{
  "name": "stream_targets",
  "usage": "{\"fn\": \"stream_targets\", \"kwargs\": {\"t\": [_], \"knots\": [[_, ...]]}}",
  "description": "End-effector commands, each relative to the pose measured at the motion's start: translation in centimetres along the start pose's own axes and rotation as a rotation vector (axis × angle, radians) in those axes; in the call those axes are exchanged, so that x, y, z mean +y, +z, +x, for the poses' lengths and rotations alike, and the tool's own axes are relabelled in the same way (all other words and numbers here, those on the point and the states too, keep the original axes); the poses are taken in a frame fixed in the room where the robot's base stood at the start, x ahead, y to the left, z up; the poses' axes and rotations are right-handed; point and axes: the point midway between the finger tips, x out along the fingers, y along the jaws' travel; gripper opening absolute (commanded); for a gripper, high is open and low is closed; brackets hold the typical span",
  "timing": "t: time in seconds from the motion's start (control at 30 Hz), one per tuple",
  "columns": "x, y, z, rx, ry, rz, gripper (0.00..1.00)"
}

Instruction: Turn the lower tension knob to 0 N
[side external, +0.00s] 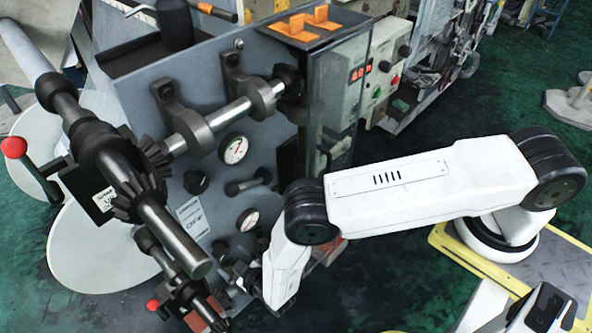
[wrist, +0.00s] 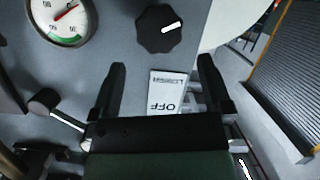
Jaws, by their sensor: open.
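The lower tension knob (wrist: 158,28) is black and lobed, with a white pointer mark, on the grey panel at the top of the wrist view. The mark points right and slightly up in that view. A round gauge (wrist: 62,20) with a red needle and a green band is left of the knob; its reading is unclear. My gripper (wrist: 162,66) is open and empty. Its black fingers are spread below the knob in the picture, with no visible contact. In the side view the lower gauge (side external: 248,220) shows, while my wrist and machine parts crowd the knob area.
An upside-down OFF label (wrist: 168,88) shows between my fingers. In the side view, the upper knob (side external: 196,182) and upper gauge (side external: 233,149) are higher on the panel. A geared shaft (side external: 172,232) juts out at left. A red-tipped lever (side external: 14,147) stands beyond it.

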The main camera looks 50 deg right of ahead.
Motion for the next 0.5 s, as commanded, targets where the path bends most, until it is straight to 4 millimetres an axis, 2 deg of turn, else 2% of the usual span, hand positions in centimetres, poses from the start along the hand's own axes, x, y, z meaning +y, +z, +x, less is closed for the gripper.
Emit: {"fn": "stream_targets", "kwargs": {"t": [0.23, 0.5], "knots": [[0.9, 0.2, -0.9, -0.062, -0.086, 0.222, 1.0], [1.1, 0.4, -1.5, -0.1, -0.121, 0.326, 1.0]]}}
